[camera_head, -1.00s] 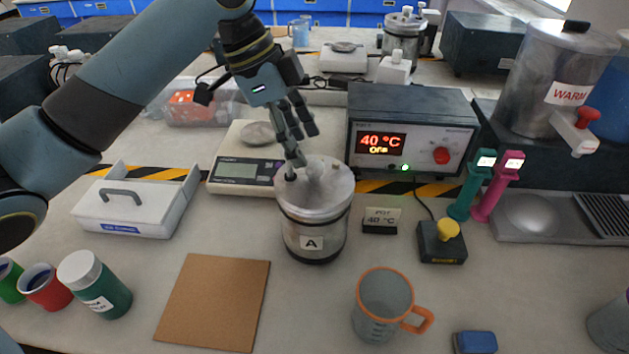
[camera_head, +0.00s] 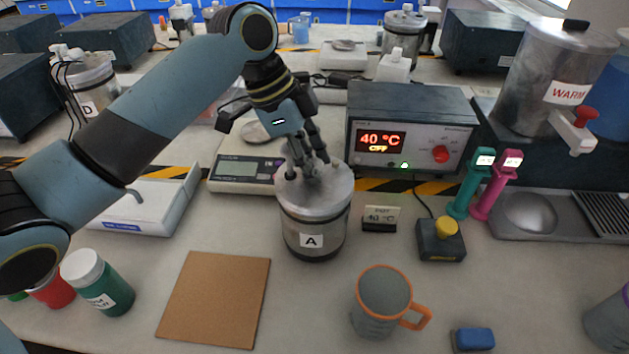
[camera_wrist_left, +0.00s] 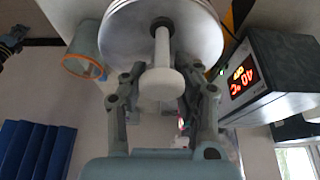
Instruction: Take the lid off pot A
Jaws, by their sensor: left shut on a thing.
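Pot A (camera_head: 313,240) is a steel pot with a white A label, upright on the bench in the head view. Its round grey lid (camera_head: 332,190) sits on top, and I see no clear gap under it. My left gripper (camera_head: 308,167) reaches down from above and is shut on the lid's knob. In the left wrist view the pale knob (camera_wrist_left: 160,82) stands between the fingers of the left gripper (camera_wrist_left: 164,92), with the round lid (camera_wrist_left: 120,35) beyond. The fingers partly hide the knob in the head view. My right gripper is not in view.
Behind the pot are a scale (camera_head: 235,172) and a heater controller (camera_head: 410,130) reading 40 °C. A grey mug (camera_head: 382,300) stands front right, and a small sign (camera_head: 380,218) is close right.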

